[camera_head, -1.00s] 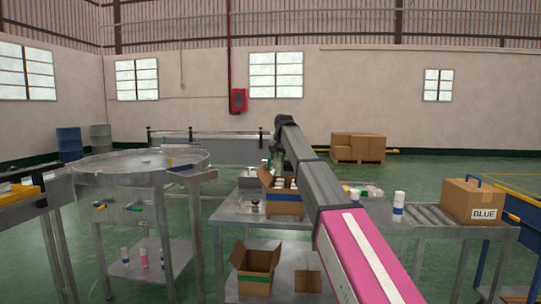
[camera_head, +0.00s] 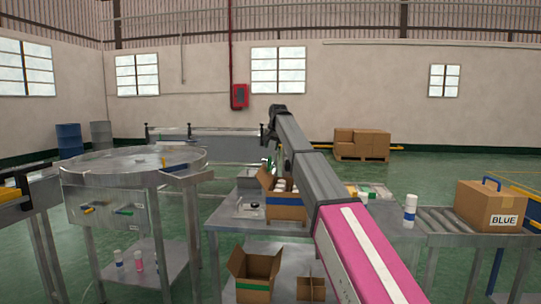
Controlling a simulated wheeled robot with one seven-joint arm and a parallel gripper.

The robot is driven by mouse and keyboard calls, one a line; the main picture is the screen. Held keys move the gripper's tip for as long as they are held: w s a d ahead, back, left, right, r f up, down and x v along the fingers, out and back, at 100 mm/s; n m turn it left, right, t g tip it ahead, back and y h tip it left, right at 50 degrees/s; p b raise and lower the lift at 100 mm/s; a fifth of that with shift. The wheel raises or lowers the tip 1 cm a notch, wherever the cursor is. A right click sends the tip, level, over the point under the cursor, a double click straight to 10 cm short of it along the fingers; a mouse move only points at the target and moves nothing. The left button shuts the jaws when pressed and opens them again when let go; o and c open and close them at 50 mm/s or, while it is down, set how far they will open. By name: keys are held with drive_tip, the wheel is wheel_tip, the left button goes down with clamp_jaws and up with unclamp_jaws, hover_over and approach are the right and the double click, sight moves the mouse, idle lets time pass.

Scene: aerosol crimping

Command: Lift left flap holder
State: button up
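An open cardboard box (camera_head: 285,207) with a blue band stands on the steel table, with several white-topped cans inside and its left flap (camera_head: 265,180) raised. I cannot make out a separate flap holder; a small green and white upright piece (camera_head: 268,163) shows just behind the left flap. My arm reaches from the lower right to above and behind this box.
A round steel turntable (camera_head: 135,160) stands at left. A white and blue can (camera_head: 410,211) stands right of my arm, near a roller conveyor (camera_head: 440,222) carrying a closed box labelled BLUE (camera_head: 490,207). An empty open box (camera_head: 254,272) sits on the lower shelf.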

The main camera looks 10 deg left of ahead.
sight(270, 156)
drive_tip(key=shift+x, duration=2.6)
clamp_jaws()
